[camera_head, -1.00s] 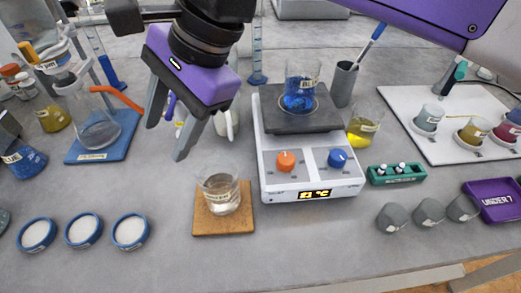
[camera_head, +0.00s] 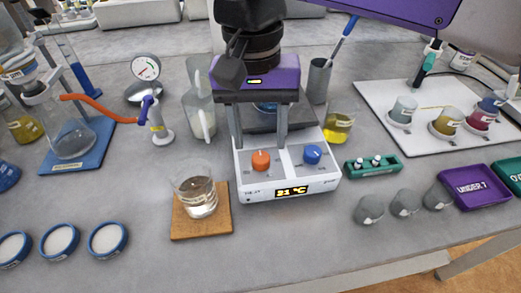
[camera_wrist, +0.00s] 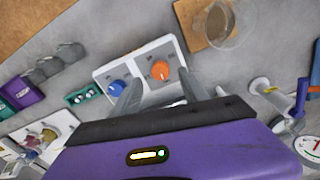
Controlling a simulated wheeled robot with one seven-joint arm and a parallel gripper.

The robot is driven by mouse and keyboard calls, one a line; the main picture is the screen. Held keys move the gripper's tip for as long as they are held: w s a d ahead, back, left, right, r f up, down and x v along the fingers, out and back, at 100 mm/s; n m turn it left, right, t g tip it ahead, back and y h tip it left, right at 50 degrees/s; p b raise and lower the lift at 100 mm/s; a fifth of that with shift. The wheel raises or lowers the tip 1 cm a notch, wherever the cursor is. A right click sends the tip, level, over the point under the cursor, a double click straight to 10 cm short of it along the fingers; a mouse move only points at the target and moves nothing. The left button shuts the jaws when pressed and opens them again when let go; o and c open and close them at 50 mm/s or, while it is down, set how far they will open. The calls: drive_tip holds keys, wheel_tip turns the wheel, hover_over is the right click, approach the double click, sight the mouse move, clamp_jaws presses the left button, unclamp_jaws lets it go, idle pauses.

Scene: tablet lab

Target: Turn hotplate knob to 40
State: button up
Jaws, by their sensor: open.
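The white hotplate (camera_head: 296,190) stands mid-table with an orange knob (camera_head: 261,160) on the left and a blue knob (camera_head: 312,154) on the right. Its display reads what looks like 21 °C. My gripper (camera_head: 259,144) is open, fingers pointing down above the hotplate, and it hides most of the top plate and the blue beaker on it. In the wrist view, the orange knob (camera_wrist: 160,70) and blue knob (camera_wrist: 116,88) lie just beyond the open fingers (camera_wrist: 158,92). No contact with either knob shows clearly.
A glass beaker (camera_head: 195,191) stands on a cork mat (camera_head: 203,228) left of the hotplate. A green rack (camera_head: 373,167), grey weights (camera_head: 404,203) and a purple tray (camera_head: 482,187) lie to the right. A flask of yellow liquid (camera_head: 338,127) stands close behind the hotplate's right side.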

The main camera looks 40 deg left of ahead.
sight(260, 158)
wheel_tip(260, 158, down, 5)
drive_tip(key=shift+d+r, duration=0.1)
drive_tip(key=shift+r, duration=0.1)
clamp_jaws()
